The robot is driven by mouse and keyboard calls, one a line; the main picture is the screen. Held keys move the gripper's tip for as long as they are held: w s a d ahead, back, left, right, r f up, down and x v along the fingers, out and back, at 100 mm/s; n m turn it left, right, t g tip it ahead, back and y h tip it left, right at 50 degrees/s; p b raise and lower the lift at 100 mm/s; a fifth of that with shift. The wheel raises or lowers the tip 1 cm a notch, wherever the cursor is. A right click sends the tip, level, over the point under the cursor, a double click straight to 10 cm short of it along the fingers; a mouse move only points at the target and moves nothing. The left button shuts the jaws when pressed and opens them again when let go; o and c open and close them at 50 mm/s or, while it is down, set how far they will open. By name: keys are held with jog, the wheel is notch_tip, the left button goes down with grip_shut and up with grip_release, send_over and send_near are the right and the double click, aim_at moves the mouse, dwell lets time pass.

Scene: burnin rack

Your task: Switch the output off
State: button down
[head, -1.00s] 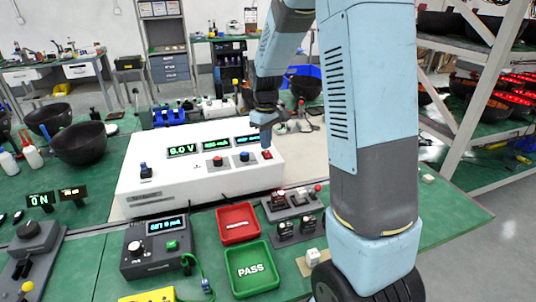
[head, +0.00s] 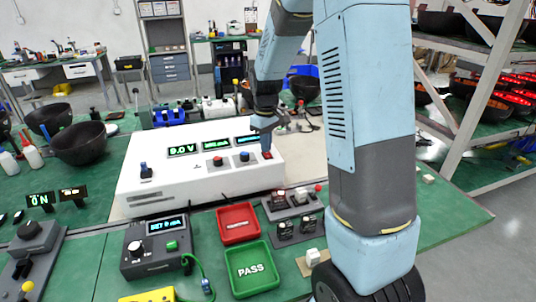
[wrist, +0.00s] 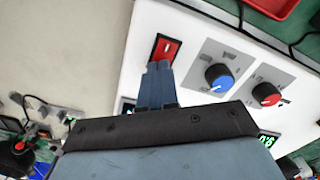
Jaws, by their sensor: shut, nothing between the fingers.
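A white power supply (head: 215,175) stands on the bench. It has lit green displays, one reading about 9.0 V, and red and blue knobs. Its red rocker switch (head: 268,155) is at the right end of the front panel, and it shows in the wrist view (wrist: 168,44) in a black frame. The blue knob (wrist: 219,77) and red knob (wrist: 266,94) lie to its right there. My gripper (head: 266,146) is shut and empty, its fingertips at the switch. In the wrist view the fingertips (wrist: 159,66) overlap the switch's lower part; I cannot tell whether they press it.
A small dark instrument (head: 158,248), a red tray (head: 238,224) and a green PASS tray (head: 252,270) stand in front of the supply. Small switch boxes (head: 295,205) are to the right.

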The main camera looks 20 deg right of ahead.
jog(key=shift+f, duration=0.2)
jog(key=shift+r, duration=3.55)
jog(key=s+r+m+t, duration=0.3)
jog(key=s+r, duration=0.7)
jog(key=s, duration=0.3)
jog(key=s+r+m+t, duration=0.2)
jog(key=s+m, duration=0.1)
jog(key=s, duration=1.2)
jog(key=shift+s+d+r+t, duration=0.15)
jog(key=shift+r+t, duration=0.15)
jog(key=shift+r, duration=0.05)
